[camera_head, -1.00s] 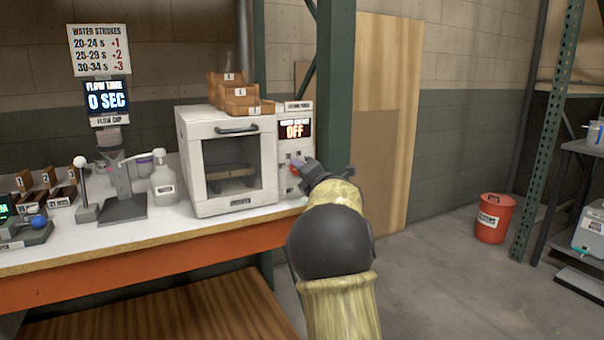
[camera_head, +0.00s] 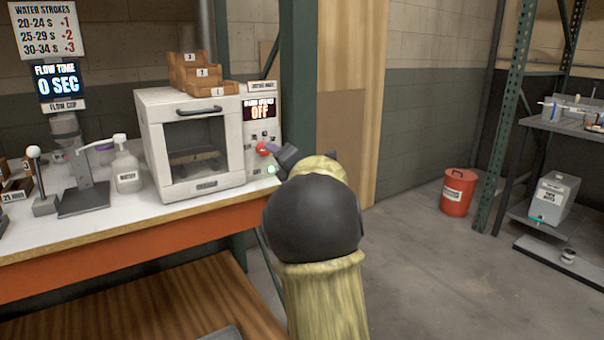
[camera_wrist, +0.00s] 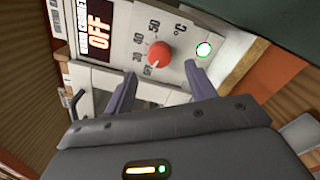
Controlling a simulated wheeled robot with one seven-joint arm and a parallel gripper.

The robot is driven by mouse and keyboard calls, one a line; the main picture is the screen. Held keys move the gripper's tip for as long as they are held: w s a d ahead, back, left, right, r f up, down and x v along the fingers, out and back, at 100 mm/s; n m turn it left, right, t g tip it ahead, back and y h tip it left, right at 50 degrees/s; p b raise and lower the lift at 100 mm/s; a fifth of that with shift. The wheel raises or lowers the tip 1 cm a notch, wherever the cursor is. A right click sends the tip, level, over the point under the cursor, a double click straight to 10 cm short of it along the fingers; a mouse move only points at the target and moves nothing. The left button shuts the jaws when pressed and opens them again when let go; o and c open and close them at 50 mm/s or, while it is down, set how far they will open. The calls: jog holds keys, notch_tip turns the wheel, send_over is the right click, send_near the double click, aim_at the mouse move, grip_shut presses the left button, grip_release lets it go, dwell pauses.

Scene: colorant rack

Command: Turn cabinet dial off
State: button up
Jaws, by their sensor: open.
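The white warming cabinet (camera_head: 195,145) stands on the bench, with a control panel on its right side. Its red dial (camera_wrist: 159,54) sits amid printed temperature numbers; it also shows in the head view (camera_head: 263,148). The display (camera_wrist: 98,28) above the numbers reads OFF. A lit green button (camera_wrist: 204,49) is beside the dial. My gripper (camera_wrist: 160,76) is open and empty, its two purple-grey fingers pointing at the panel. The dial shows uncovered in the gap beyond the fingertips, apart from them in the wrist view. In the head view my gripper is just right of the dial.
Wooden trays (camera_head: 200,75) sit on top of the cabinet. A white bottle (camera_head: 126,170) and a flow cup stand (camera_head: 80,180) are left of it. A green post (camera_head: 298,90) rises behind the panel. Floor to the right is open, with a red bin (camera_head: 458,192).

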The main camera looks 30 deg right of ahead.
jog(key=s, duration=1.1)
jog(key=shift+s+d+f, duration=0.15)
jog(key=shift+s+d, duration=0.15)
jog(key=shift+s, duration=0.05)
jog(key=s+a+f+m+g+h, duration=0.2)
jog(key=a+f+m+g, duration=0.2)
jog(key=f+m, duration=0.4)
jog(key=s+a+f+m+g+h, duration=0.1)
jog(key=a+f+m+g, duration=0.3)
jog(key=f+m, duration=0.45)
jog(key=s+a+f+m+g+y, duration=0.1)
jog(key=s+a+f+m+g, duration=0.3)
jog(key=s+a+f, duration=0.4)
jog(key=s+a+f+m+g+y, duration=0.1)
jog(key=s+a+f+m+g, duration=0.4)
jog(key=s, duration=0.5)
notch_tip(320, 180, up, 36)
jog(key=t+p, duration=0.1)
jog(key=p, duration=3.5)
jog(key=shift+w+a+r+n, duration=0.25)
jog(key=shift+w+a+n, duration=0.1)
jog(key=shift+w+a, duration=0.1)
